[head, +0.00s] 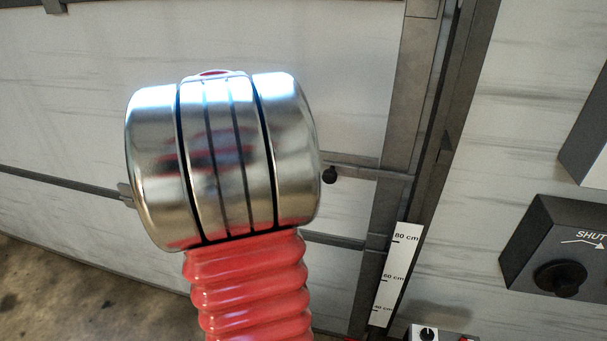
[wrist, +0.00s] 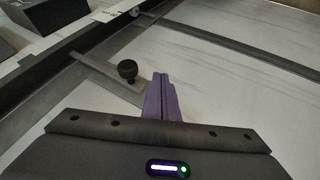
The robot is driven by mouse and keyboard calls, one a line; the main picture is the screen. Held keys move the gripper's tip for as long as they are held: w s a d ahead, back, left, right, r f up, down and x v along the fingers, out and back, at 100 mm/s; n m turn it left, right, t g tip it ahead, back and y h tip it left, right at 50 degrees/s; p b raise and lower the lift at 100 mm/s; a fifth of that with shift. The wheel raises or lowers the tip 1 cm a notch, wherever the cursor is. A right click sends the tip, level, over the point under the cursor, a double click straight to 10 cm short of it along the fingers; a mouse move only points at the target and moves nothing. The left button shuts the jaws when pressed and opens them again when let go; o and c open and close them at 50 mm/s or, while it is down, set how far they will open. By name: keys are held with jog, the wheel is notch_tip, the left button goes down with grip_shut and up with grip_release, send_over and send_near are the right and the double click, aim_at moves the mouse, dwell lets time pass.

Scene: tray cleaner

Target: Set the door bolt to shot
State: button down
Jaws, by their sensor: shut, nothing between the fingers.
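The door bolt is a flat grey bar with a round black knob. In the wrist view the bar (wrist: 97,74) slants from the dark door frame toward my fingers, and the knob (wrist: 127,70) stands up from it. My gripper (wrist: 160,77) has purple fingers, closed together and empty, just right of the knob with a small gap in the picture. In the head view the knob (head: 330,174) and bar (head: 372,173) show beside my arm, which hides my gripper. I cannot tell whether the bar's end enters the frame.
A grey door post (head: 402,110) stands right of the bolt, with a white centimetre scale (head: 398,275) on it. A dark box marked SHUT (head: 535,235) with a knob is on the right wall. A small control panel (head: 430,333) is at the bottom. The pale door panel is mostly bare.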

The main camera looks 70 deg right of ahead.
jog(key=v, duration=0.8)
jog(key=shift+w+d, duration=0.1)
dwell(0.5)
jog(key=w+a+f+n+t+y, duration=0.1)
jog(key=w+a+f+n+t, duration=0.15)
jog(key=a, duration=0.45)
jog(key=w+a+f+n+t+y, duration=0.1)
jog(key=w+a+f+n, duration=0.2)
jog(key=a, duration=0.4)
jog(key=w+a+f+n+t+y, duration=0.1)
jog(key=w+a+f+n+t, duration=0.15)
jog(key=a+n, duration=0.35)
jog(key=a+r+n+t+y, duration=0.2)
jog(key=a+n+t+y, duration=0.1)
jog(key=a, duration=2.3)
jog(key=n+t, duration=0.1)
jog(key=n, duration=0.1)
jog(key=shift+a+r+n+t, duration=0.2)
jog(key=shift+r+n+t, duration=0.05)
jog(key=shift+n+t, duration=0.1)
